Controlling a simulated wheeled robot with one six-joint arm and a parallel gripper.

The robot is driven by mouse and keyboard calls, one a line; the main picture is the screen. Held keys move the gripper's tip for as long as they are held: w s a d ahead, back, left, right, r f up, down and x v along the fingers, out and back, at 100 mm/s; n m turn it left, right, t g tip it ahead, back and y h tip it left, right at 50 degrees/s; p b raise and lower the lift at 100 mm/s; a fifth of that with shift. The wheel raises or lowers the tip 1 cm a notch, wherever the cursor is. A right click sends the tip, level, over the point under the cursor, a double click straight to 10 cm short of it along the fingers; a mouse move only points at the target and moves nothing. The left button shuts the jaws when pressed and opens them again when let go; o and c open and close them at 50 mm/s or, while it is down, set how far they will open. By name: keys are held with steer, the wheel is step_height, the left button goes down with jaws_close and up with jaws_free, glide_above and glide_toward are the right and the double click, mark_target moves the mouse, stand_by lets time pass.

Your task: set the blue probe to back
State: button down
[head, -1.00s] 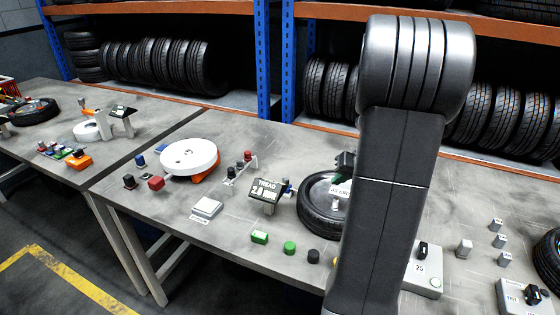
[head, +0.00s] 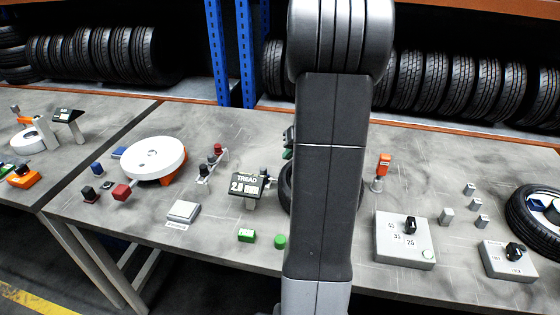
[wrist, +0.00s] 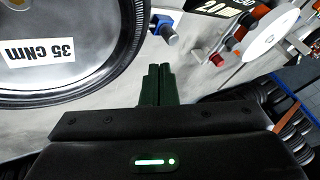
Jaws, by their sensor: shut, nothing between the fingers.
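The blue probe (head: 264,172) is a small blue piece beside the black tread gauge display (head: 247,184) in the head view. In the wrist view the blue probe (wrist: 159,22) has a grey round end and lies beyond my fingertips, apart from them. My gripper (wrist: 157,70) has dark green fingers that are shut and empty. In the head view a bit of my gripper (head: 288,143) shows left of my arm, which hides the rest. A tyre on its side (wrist: 112,75) lies left of the fingers in the wrist view; my arm mostly hides it in the head view.
A white disc (head: 152,155) on an orange base and a row of small knobs (head: 211,165) stand to the left. A grey dial box (head: 405,240), an orange-topped post (head: 382,170) and another tyre (head: 540,222) are on the right. Small green blocks (head: 247,235) lie in front.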

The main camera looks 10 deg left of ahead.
mark_target(265, 168)
steer(key=p+x, duration=0.2)
steer(key=x, duration=0.7)
steer(key=shift+w+a+f, duration=0.1)
steer(key=shift+a+f, duration=0.1)
steer(key=shift+a+f+b, duration=0.15)
steer(key=shift+a+b, duration=0.65)
steer(key=shift+a, duration=0.9)
steer(key=shift+r, duration=0.25)
